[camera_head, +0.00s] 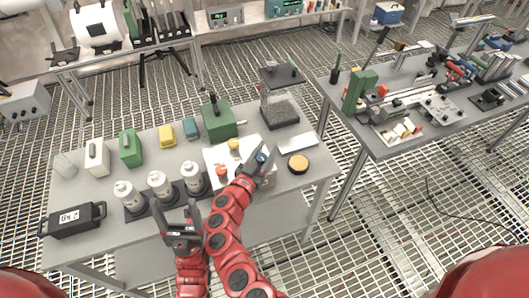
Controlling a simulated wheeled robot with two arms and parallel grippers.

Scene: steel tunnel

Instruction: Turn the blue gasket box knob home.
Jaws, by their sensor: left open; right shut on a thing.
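A white gasket box (211,156) sits on the grey table, with a yellow knob (234,145), an orange-red knob (222,171) and a blue knob (261,157) on it. My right gripper (260,164) reaches the box's right side and is shut on the blue knob, which shows only in part between the fingers. The knob's angle cannot be told. My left gripper (180,216) is open and empty, near the table's front edge, in front of the white canisters and apart from the box.
Several white canisters (159,184) stand left of the box. A green box (218,121) is behind it. An orange-topped round puck (299,163) and a pale tray (297,142) lie to the right. A black case (72,219) sits at the table's left front.

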